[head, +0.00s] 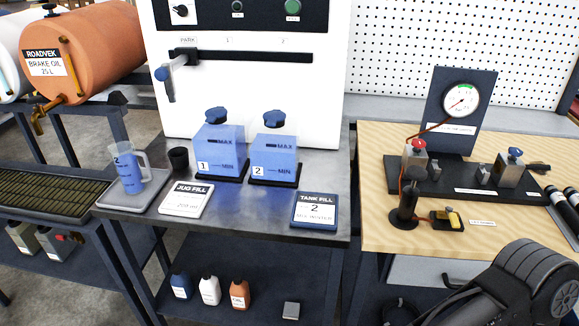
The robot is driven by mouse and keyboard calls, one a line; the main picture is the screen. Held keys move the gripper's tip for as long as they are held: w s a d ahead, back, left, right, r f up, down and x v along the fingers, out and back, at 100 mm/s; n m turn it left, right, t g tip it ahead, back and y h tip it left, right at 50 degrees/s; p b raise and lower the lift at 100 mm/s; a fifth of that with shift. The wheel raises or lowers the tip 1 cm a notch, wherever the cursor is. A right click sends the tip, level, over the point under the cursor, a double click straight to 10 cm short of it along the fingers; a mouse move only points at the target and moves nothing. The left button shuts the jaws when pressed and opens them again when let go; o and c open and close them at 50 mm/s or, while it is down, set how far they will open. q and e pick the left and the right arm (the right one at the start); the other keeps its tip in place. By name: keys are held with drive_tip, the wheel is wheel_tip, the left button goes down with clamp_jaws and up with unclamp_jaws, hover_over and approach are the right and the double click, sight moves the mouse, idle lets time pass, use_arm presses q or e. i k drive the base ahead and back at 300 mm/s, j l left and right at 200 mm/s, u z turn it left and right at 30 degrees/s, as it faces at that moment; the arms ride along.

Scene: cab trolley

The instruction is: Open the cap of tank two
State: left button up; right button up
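Tank two (272,158) is a translucent blue box with a "2" label and MAX and MIN marks. It stands on a dark base on the grey metal trolley top. Its dark blue knobbed cap (274,120) sits on top and looks closed. Tank one (219,153), of the same kind with its own blue cap (215,115), stands just left of it. Neither of my grippers shows in the head view. A dark link of my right arm fills the lower right corner, well away from the tanks.
A jug of blue liquid (130,170) stands on a grey tray at left, near a small black cup (178,159). Two cards (187,198) (315,210) lie in front. A lever handle (168,84) hangs on the white panel behind. A wooden bench (375,215) with a gauge stands right.

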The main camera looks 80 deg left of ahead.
sight(274, 117)
drive_tip(key=u, duration=3.3)
